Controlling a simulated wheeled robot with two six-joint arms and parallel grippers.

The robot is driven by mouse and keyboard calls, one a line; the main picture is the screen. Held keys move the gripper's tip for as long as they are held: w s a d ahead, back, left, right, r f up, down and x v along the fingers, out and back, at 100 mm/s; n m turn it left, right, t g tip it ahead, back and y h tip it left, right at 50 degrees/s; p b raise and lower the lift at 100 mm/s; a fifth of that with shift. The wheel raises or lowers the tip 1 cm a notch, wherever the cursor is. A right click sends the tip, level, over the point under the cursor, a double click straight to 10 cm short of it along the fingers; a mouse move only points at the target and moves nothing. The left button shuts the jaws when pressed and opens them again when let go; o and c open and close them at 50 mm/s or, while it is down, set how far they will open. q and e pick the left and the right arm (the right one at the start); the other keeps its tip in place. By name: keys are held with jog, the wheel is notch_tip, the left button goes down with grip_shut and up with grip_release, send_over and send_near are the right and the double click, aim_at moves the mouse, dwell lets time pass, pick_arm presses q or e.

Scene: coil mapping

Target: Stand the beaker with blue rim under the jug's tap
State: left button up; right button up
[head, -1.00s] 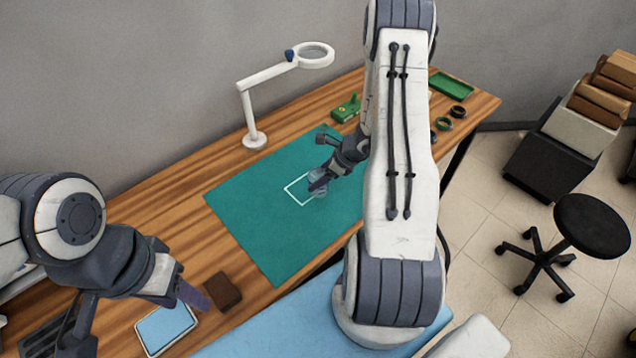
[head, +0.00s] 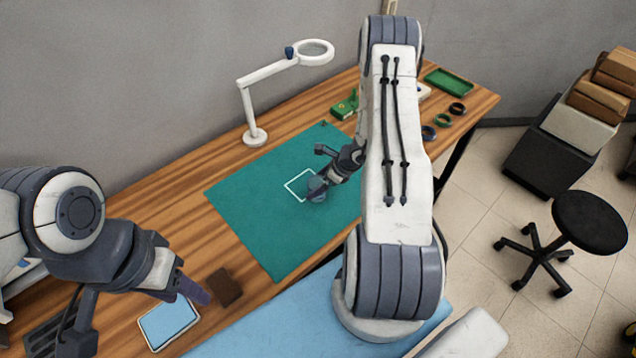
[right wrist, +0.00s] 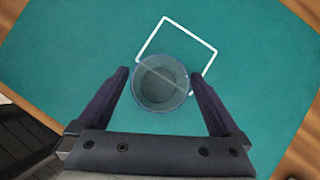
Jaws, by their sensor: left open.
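A clear beaker with a faint bluish rim (right wrist: 161,84) stands on the green mat, seen from above in the right wrist view. It overlaps the near edge of a white square outline. My right gripper (right wrist: 160,76) has one finger on each side of the beaker, with what look like narrow gaps. In the head view my right gripper (head: 318,188) is low over the mat and largely covers the beaker. My left gripper (head: 194,291) is open and empty at the front left of the table. I cannot make out the jug or its tap.
The green mat (head: 250,210) is otherwise mostly clear. A white magnifier lamp (head: 254,136) stands behind it. A green device (head: 345,107), dark rings (head: 443,120) and a green tray (head: 449,81) lie further right. A brown block (head: 224,287) and a blue pad (head: 168,322) are near my left gripper.

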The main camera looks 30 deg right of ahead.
jog(key=shift+r, duration=0.1)
jog(key=shift+r, duration=0.15)
jog(key=b+v, duration=0.1)
jog(key=v, duration=1.1)
